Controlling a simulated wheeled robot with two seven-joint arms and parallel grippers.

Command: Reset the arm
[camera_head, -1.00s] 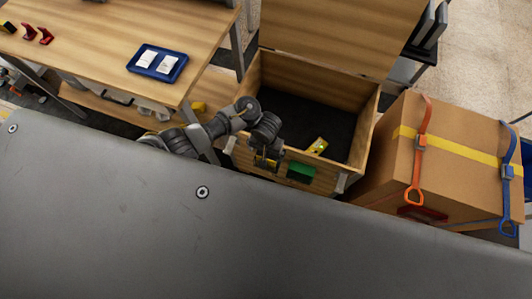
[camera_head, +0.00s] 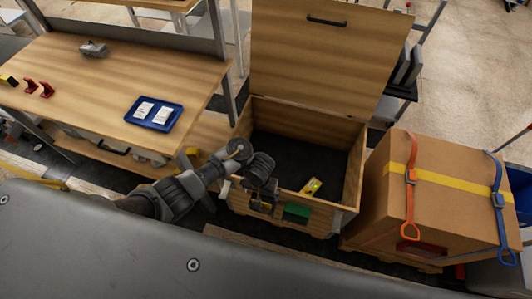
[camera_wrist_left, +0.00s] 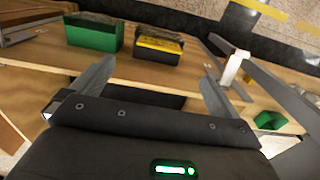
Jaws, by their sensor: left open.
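My left gripper (camera_head: 263,192) is at the front wall of an open wooden chest (camera_head: 350,178), left of centre. In the left wrist view its two fingers (camera_wrist_left: 155,85) stand wide apart with nothing held between them. A green box (camera_wrist_left: 93,33) and a black-and-yellow box (camera_wrist_left: 158,47) lie ahead of the fingers, apart from them. The green box also shows at the chest's front in the head view (camera_head: 297,212). My right gripper is not in view.
A yellow item (camera_head: 312,187) lies inside the chest, whose lid (camera_head: 315,50) stands raised. A strapped cardboard carton (camera_head: 440,205) stands close on the right. A wooden workbench (camera_head: 110,75) on the left bears a blue tray (camera_head: 154,113) and red holders (camera_head: 38,88).

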